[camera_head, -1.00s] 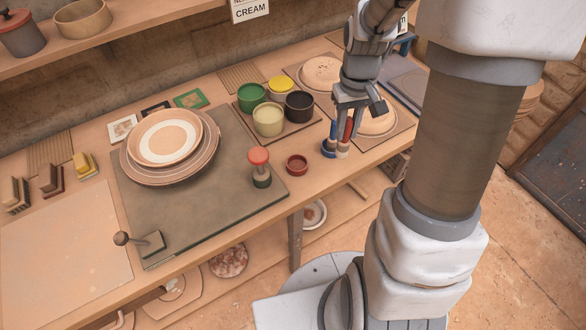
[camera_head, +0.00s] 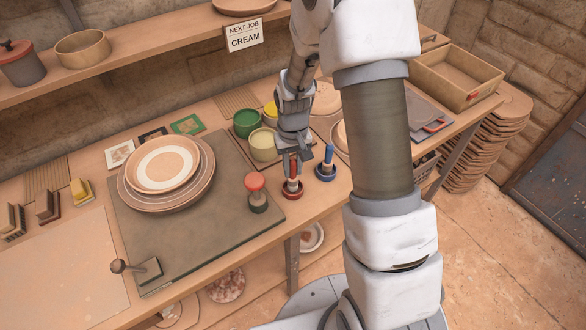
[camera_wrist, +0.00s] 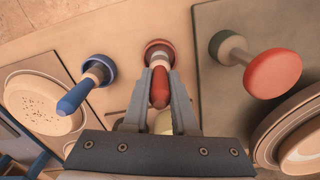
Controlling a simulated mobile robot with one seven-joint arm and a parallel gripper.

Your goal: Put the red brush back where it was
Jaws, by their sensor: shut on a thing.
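The red brush (camera_head: 292,171) is upright, its red handle between the fingers of my gripper (camera_head: 291,157), which is shut on it. Its lower end is at the small dark red cup (camera_head: 292,192) on the table. In the wrist view the brush (camera_wrist: 160,88) points down into the red cup (camera_wrist: 159,48); whether it touches the bottom is hidden. The blue brush (camera_head: 328,155) stands in the blue cup (camera_head: 326,173) just to the right, and it also shows in the wrist view (camera_wrist: 77,95).
A red-topped knob tool (camera_head: 256,187) stands to the left on the grey board (camera_head: 200,235). Plates (camera_head: 167,165) lie further left. The table's front edge is close to the cups.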

